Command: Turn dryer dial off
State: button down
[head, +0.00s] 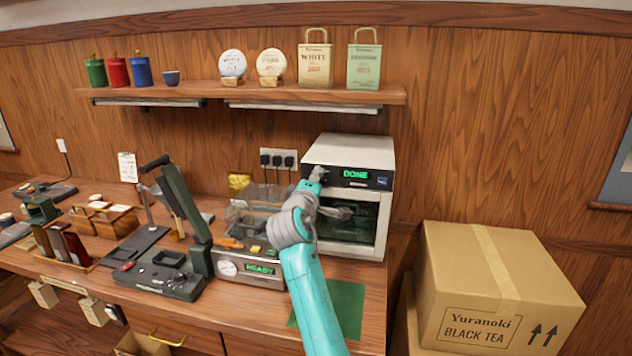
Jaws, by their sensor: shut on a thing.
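The dryer (352,152) is a white box with a dark front panel and a glass door, at the back right of the counter. Its green display (355,174) reads DONE. My gripper (318,174) is at the left end of that panel, shut on the dryer dial. The gripper covers the dial, so its pointer and setting cannot be read. My teal arm comes up from the bottom and crosses in front of the door's left part.
A steel machine with a READY display (260,268) and a dark press (160,280) stand left of my arm. A green mat (345,305) lies in front of the dryer. A shelf (240,92) hangs above. A cardboard box (500,285) stands at right.

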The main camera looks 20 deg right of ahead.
jog(key=shift+n, duration=4.1)
jog(key=c, duration=0.8)
grip_release()
jog(key=v, duration=1.2)
